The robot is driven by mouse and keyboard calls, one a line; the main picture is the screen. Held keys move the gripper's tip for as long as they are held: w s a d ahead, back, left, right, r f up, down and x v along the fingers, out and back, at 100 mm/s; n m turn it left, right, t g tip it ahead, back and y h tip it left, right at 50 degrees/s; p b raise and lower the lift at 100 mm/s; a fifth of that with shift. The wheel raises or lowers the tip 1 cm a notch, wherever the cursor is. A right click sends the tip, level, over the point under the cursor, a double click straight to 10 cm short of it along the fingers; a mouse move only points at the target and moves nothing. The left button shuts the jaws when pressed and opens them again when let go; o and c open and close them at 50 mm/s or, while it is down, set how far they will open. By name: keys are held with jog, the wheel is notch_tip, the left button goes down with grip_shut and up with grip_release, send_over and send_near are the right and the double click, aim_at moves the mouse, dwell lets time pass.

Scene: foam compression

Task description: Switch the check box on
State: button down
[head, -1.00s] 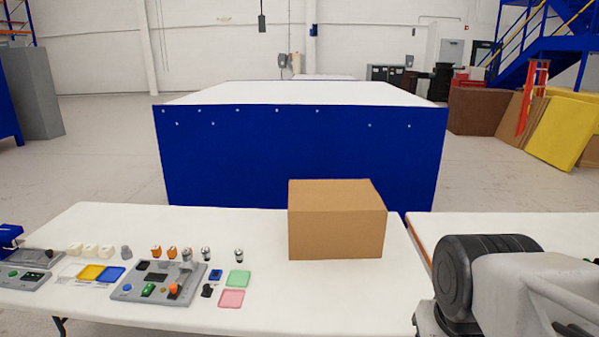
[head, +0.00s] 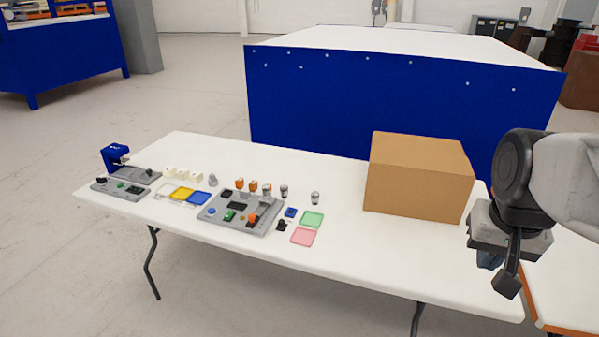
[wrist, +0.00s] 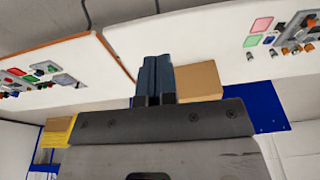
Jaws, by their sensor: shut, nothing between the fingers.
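A grey control box (head: 206,214) lies on the white table, left of its middle. It carries a dark display (head: 237,206), a small green switch (head: 228,216), a blue button (head: 211,211) and an orange knob (head: 252,218). A smaller grey panel (head: 103,187) with a green button lies at the table's left end. Which of them is the check box, and its switch state, I cannot tell. My gripper (head: 490,260) hangs at the right, beyond the cardboard box and far from both panels. Its fingers (wrist: 154,62) are together and empty in the wrist view.
A cardboard box (head: 418,180) stands between my gripper and the panels. A second table (wrist: 60,55) with more devices shows in the wrist view.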

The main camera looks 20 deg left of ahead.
jog(key=w+a+r, duration=0.2)
jog(key=w+a, duration=1.1)
jog(key=w, duration=0.4)
jog(key=w+a+f+g, duration=0.1)
jog(key=w+a+f, duration=0.1)
jog(key=w+a, duration=0.55)
jog(key=w+a+f, duration=0.2)
jog(key=w+a, duration=0.3)
jog(key=a, duration=0.5)
jog(key=g, duration=0.1)
send_over(227, 216)
notch_tip(227, 216, down, 20)
jog(key=shift+f, duration=0.2)
jog(key=shift+d+f, duration=0.1)
notch_tip(227, 216, down, 14)
jog(key=shift+r, duration=0.1)
